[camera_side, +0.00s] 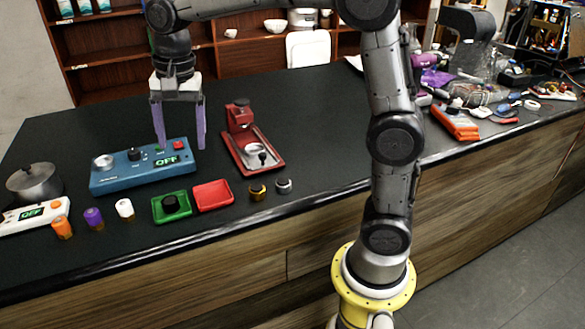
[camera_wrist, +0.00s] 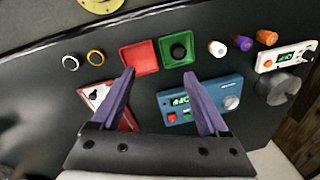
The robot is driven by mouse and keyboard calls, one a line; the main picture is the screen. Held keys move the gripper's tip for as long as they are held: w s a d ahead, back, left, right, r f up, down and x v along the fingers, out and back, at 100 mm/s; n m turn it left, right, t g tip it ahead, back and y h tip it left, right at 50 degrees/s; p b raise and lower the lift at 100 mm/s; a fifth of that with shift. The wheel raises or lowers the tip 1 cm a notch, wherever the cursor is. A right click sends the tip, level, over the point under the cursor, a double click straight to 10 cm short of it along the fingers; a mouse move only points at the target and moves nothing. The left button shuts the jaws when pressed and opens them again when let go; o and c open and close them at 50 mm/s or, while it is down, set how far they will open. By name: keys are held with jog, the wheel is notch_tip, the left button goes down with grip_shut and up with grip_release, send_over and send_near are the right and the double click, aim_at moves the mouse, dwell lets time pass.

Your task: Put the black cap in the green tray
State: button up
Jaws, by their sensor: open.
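The black cap (camera_side: 171,203) sits inside the green tray (camera_side: 157,217) near the front of the dark counter. In the wrist view the cap (camera_wrist: 178,51) also lies within the green tray (camera_wrist: 164,64). My gripper (camera_side: 180,147) is open and empty. Its purple fingers hang above the counter, over or just behind the right part of the blue control box (camera_side: 120,179). In the wrist view my gripper (camera_wrist: 164,73) has its fingers spread apart, with nothing between them. My gripper is apart from the cap and the tray.
A red tray (camera_side: 213,195) lies right of the green one. Two small ringed caps (camera_side: 257,192) are further right. A red machine (camera_side: 243,140) stands behind. Orange, purple and white cylinders (camera_side: 93,218) stand left, near a white box and metal pot (camera_side: 34,182). Tools crowd the far right.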

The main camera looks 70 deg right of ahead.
jog(key=s+f+n+t, duration=0.2)
jog(key=s+n, duration=0.4)
jog(key=s, duration=0.5)
jog(key=s+d+f+n+t, duration=0.1)
jog(key=s+n, duration=0.5)
jog(key=s, duration=0.6)
jog(key=shift+s+d+f+n+t, duration=0.15)
jog(key=shift+d+f+n+t, duration=0.15)
jog(key=shift+f+t, duration=0.25)
jog(key=shift+r, duration=0.1)
